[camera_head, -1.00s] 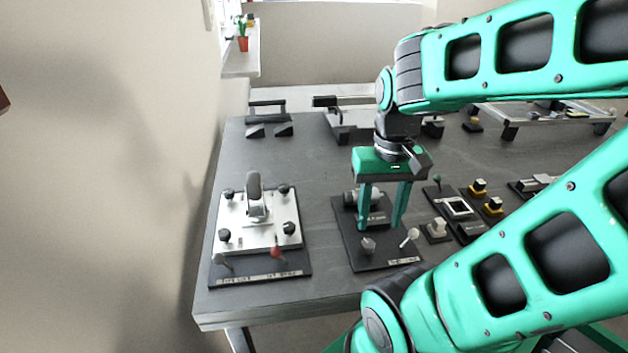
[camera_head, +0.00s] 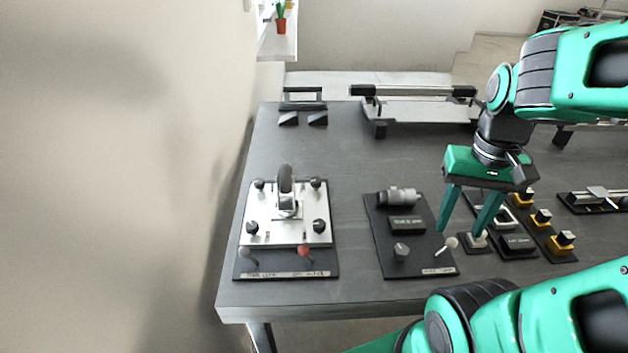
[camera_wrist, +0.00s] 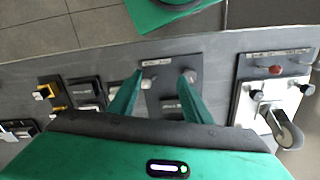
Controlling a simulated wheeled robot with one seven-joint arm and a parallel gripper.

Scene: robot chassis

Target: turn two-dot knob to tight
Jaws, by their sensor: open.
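I cannot make out dots on any knob, so I cannot tell which is the two-dot knob. A white plate (camera_head: 262,231) on the left board carries several black knobs, including a front-left knob (camera_head: 251,228) and a front-right knob (camera_head: 319,227). The middle dark board (camera_head: 385,228) has a grey knob (camera_head: 401,252) near its front edge. My gripper (camera_head: 459,231) is open and empty, pointing down above the middle board's right edge. In the wrist view, its fingers (camera_wrist: 161,75) spread over that board.
A lever with a white tip (camera_head: 449,243) stands on the middle board close to my fingers. A red-tipped lever (camera_head: 305,251) is on the left board. Yellow-and-black buttons (camera_head: 541,217) are to the right. Bare tabletop (camera_head: 350,150) lies behind the boards.

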